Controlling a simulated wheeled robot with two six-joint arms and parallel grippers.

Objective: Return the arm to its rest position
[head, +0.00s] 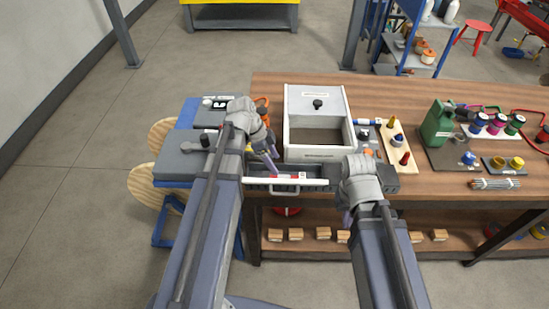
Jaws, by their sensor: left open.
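My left arm (207,230) reaches forward from the lower left. Its wrist (243,117) is beside the white box, and my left gripper (274,166) points down at the open drawer (315,184). It is open; whether it touches the drawer's contents is too small to tell. My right arm (388,260) comes up from the lower right, with its wrist (362,182) at the table's front edge. My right gripper (346,218) points down below that edge and is mostly hidden, so its jaws cannot be made out.
A white open-topped box (293,127) with a raised lid (317,100) stands behind the drawer. The wooden table (430,100) holds a green can (437,124) and several coloured fittings to the right. A blue-framed cart (180,165) stands left. Wooden blocks (323,233) lie on the lower shelf.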

